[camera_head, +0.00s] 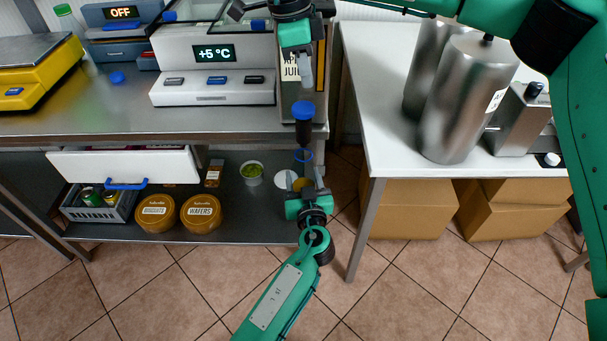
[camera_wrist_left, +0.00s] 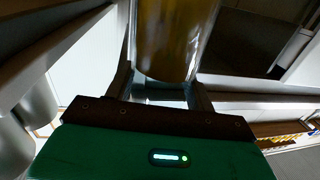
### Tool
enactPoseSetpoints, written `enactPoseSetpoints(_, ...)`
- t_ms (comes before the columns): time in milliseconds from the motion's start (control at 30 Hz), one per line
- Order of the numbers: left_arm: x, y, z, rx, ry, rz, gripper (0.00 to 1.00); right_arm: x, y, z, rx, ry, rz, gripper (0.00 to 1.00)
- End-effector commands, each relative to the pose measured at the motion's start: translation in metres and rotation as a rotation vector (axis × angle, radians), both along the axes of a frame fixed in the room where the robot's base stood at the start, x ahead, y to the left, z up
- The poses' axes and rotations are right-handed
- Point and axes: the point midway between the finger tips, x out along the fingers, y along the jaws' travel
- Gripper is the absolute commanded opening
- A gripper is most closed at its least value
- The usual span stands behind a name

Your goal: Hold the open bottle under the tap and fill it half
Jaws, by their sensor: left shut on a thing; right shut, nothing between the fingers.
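The tap's blue knob (camera_head: 303,109) sits on a dark spout (camera_head: 303,131) at the front of the apple juice dispenser (camera_head: 290,88). My right gripper (camera_head: 305,84) is shut and empty, pointing down just above the knob; I cannot tell whether it touches. My left gripper (camera_head: 304,177) is low, below the tap, shut on the bottle. The clear bottle (camera_wrist_left: 168,38) shows amber content between the fingers in the left wrist view. In the head view a blue ring (camera_head: 303,156), seemingly its neck, is just under the spout. The liquid level is unclear.
A cooler reading +5 °C (camera_head: 213,54) stands left of the dispenser on the steel counter (camera_head: 80,122). The lower shelf holds biscuit and wafer tubs (camera_head: 200,213) and a green-filled bowl (camera_head: 252,174). A white table (camera_head: 385,120) with steel cylinders (camera_head: 462,100) stands right.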

Motion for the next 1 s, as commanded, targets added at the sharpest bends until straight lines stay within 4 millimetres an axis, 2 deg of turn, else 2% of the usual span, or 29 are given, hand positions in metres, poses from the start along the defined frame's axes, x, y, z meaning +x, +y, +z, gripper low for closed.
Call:
enactPoseSetpoints(333, 0.000, 0.000, -0.010, -0.002, -0.002, 0.000, 0.34, 0.000, 0.000, -0.017, 0.000, 0.000, 0.000, 0.00)
enactPoseSetpoints(567, -0.002, 0.000, -0.012, -0.001, -0.001, 0.000, 0.34, 0.000, 0.000, -0.019, 0.000, 0.000, 0.000, 0.00)
enactPoseSetpoints(1000, -0.032, 0.000, -0.012, -0.001, -0.001, -0.001, 0.34, 0.000, 0.000, -0.028, 0.000, 0.000, 0.000, 0.00)
